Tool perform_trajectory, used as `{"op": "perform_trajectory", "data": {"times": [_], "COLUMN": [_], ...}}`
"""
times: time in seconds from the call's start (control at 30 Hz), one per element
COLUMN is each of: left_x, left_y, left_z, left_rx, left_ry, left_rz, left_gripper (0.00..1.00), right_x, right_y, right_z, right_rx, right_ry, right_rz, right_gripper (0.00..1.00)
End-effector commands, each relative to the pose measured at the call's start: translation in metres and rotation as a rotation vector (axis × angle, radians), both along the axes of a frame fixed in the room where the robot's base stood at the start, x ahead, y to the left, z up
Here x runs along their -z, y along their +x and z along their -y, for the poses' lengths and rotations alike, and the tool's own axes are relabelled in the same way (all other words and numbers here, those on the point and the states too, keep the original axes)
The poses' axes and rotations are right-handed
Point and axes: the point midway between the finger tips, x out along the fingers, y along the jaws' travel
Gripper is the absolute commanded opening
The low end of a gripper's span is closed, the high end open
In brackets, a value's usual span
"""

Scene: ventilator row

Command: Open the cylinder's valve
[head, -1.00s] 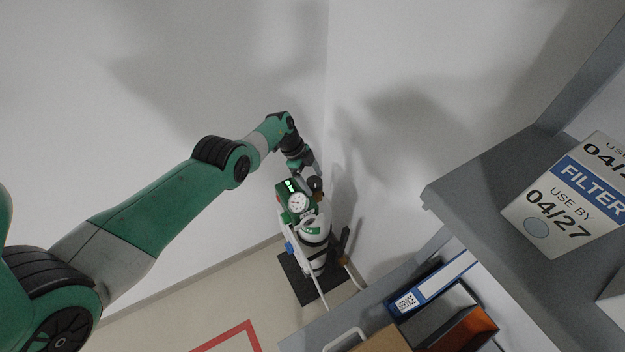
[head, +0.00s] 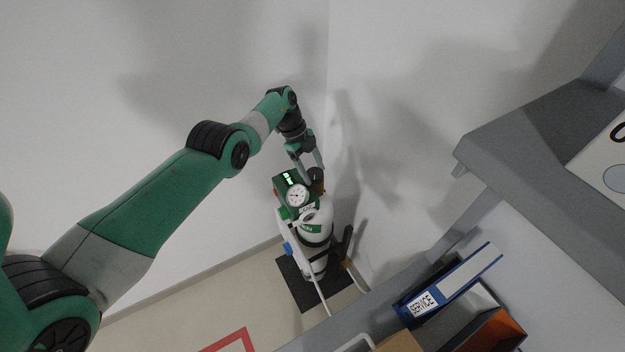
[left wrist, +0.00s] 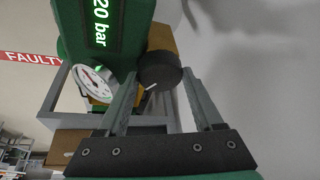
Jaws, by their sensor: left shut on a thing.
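The gas cylinder (head: 316,232) stands upright in the corner, white with a green label. On its top sits a green valve head with a lit display (head: 291,180) and a round white gauge (head: 297,196). The display shows "20 bar" in the left wrist view (left wrist: 100,22); leading digits may be cut off. The valve's dark round knob (head: 316,175) is on the brass side of the head. My left gripper (head: 314,167) reaches it from above. In the left wrist view its fingers (left wrist: 159,80) are shut on either side of the knob (left wrist: 160,71). My right gripper is out of view.
A red "FAULTY" strip (left wrist: 30,57) shows in the left wrist view.

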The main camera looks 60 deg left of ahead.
Motion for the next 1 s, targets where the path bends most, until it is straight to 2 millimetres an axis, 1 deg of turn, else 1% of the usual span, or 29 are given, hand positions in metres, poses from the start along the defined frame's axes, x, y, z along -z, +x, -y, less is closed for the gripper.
{"op": "perform_trajectory", "data": {"times": [0.03, 0.37, 0.4, 0.53, 0.83, 0.93, 1.0], "left_x": [0.004, 0.000, 0.000, 0.000, -0.002, -0.012, -0.026], "left_y": [0.001, 0.000, 0.000, 0.000, -0.001, -0.002, -0.005], "left_z": [-0.001, 0.000, 0.000, 0.000, -0.001, -0.004, -0.007], "left_rx": [0.010, 0.017, 0.017, 0.017, 0.016, 0.016, 0.015], "left_ry": [0.004, 0.004, 0.004, 0.004, 0.002, 0.002, 0.004], "left_rz": [0.003, 0.000, 0.000, 0.000, 0.000, 0.000, 0.000], "left_gripper": [0.12, 0.12, 0.75, 0.98, 0.98, 0.98, 0.98], "right_x": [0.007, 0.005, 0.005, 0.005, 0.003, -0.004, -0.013], "right_y": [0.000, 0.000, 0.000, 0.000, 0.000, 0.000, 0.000], "right_z": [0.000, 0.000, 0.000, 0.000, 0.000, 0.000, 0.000], "right_rx": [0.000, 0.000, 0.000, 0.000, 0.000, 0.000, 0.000], "right_ry": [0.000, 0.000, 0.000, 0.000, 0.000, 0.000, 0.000], "right_rz": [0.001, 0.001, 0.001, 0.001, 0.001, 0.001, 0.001], "right_gripper": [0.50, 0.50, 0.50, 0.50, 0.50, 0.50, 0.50]}}
